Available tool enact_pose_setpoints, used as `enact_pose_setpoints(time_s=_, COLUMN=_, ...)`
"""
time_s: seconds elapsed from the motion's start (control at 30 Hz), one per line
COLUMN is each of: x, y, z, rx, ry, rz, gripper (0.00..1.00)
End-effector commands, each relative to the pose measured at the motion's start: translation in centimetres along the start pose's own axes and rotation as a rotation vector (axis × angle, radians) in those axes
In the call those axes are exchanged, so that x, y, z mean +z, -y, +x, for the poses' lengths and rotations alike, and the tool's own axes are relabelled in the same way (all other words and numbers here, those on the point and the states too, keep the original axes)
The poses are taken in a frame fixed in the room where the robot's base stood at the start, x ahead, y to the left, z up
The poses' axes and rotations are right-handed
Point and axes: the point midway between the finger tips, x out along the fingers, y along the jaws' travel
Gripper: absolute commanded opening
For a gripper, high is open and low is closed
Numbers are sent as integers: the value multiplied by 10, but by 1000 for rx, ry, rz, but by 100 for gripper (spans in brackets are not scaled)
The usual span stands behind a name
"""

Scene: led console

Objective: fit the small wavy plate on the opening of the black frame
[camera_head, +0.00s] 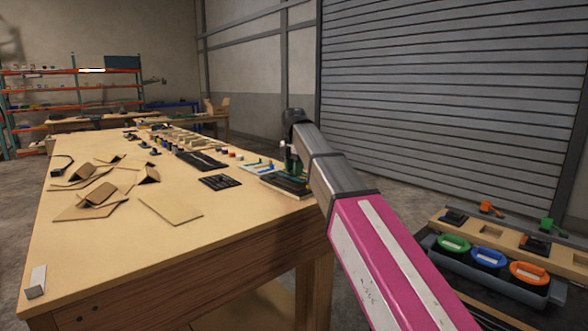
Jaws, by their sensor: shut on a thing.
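My gripper (290,162) points down over the far right side of the wooden table, partly hidden by my own arm. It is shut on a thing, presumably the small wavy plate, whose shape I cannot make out. Just below it lies a dark board (291,186) with a light edge near the table's right edge. I cannot tell whether this is the black frame, or whether the held thing touches it. A flat black piece with slots (220,182) lies left of it, and a longer black piece (201,160) lies behind.
Several small parts stand along the back. A bench with coloured rings (488,258) is at the right.

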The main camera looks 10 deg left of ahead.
Motion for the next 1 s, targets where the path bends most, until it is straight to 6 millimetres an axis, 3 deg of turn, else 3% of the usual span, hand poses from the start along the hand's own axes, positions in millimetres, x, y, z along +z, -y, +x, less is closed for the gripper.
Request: enact_pose_setpoints(time_s=1.0, x=0, y=0, z=7, rx=0, ry=0, rz=0, gripper=10)
